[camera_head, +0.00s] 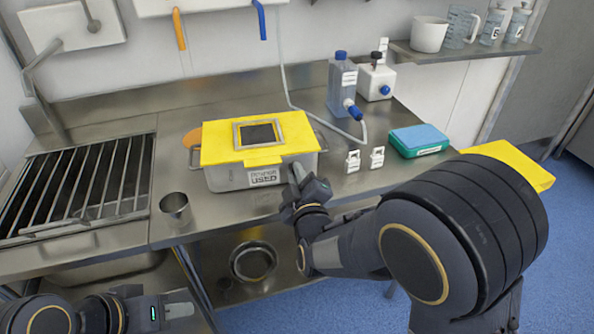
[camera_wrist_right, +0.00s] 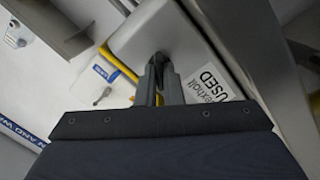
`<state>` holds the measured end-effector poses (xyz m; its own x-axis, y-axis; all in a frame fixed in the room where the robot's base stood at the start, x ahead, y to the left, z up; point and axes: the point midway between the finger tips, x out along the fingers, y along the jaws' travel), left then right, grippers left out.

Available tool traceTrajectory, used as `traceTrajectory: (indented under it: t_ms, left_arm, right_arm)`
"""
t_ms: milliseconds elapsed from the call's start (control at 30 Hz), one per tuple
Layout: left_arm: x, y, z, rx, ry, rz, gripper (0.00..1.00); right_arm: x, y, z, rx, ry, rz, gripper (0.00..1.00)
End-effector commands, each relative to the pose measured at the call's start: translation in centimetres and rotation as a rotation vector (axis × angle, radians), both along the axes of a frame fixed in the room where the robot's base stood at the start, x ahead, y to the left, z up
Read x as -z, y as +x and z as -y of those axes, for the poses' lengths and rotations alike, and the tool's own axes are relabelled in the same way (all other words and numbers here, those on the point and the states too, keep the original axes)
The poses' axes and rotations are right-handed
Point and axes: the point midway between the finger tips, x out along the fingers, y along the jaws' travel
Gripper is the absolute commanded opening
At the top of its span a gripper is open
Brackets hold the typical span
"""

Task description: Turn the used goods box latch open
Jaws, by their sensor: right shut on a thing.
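The used goods box (camera_head: 235,178) is a grey metal bin with a yellow lid (camera_head: 218,142) and a label reading "USED" (camera_head: 263,177) on its front. The lid lies closed on top. My right gripper (camera_head: 297,174) is at the front right corner of the box. In the right wrist view its fingers (camera_wrist_right: 158,70) are close together on a small part at the box wall, beside the "USED" label (camera_wrist_right: 207,88). That part, apparently the latch, is mostly hidden by the fingers. My left gripper (camera_head: 182,306) is low at the bottom left, away from the box; its jaw gap is unclear.
A barred rack (camera_head: 75,190) is further left. White tags (camera_head: 353,160), a teal-and-blue pack (camera_head: 419,140) and a bottle (camera_head: 342,88) stand to the right. A bowl (camera_head: 253,262) sits on the lower shelf.

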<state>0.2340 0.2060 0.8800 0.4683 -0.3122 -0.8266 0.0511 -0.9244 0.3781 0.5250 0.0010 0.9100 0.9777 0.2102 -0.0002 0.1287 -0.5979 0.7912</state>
Motion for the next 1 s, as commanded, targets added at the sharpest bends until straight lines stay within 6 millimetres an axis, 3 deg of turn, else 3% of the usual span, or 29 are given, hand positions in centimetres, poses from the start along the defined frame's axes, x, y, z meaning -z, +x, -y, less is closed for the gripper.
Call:
traceTrajectory:
  t_ms: [500,1000]
  left_arm:
    - [-1.9,0.0,0.0,0.000,0.000,0.000,0.36]
    - [-2.5,0.0,0.0,0.000,0.000,0.000,0.36]
  right_arm:
    - [0.1,-0.1,-0.2,-0.002,-0.448,0.095,0.00]
    - [0.3,-0.1,-0.1,-0.002,-0.647,0.138,0.00]
